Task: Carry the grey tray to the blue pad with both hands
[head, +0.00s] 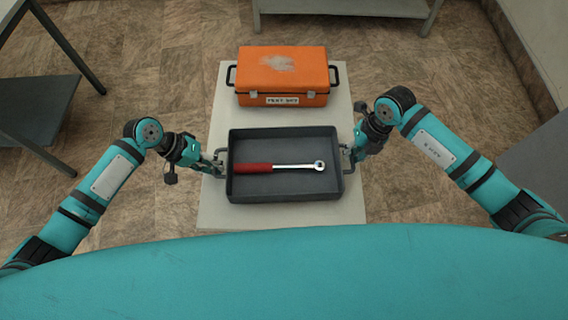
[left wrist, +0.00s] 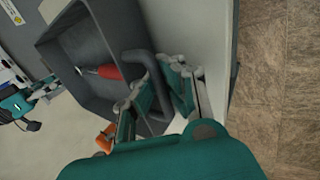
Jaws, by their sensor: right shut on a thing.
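The grey tray (head: 288,195) lies level on the pale table, with a red-handled ratchet wrench (head: 280,168) inside it. It also shows in the left wrist view (left wrist: 75,42). My left gripper (head: 219,165) is at the tray's left handle (left wrist: 150,62). In the left wrist view its fingers (left wrist: 158,88) stand apart, with the handle running between them. My right gripper (head: 350,155) is shut on the tray's right handle, which its fingers partly hide. No blue pad shows in either view.
An orange case (head: 283,77) with black side handles stands behind the tray on the pale table (head: 215,215). A dark shelf unit (head: 40,110) is at the left, a grey bench (head: 340,8) at the back. Open floor lies on both sides of the table.

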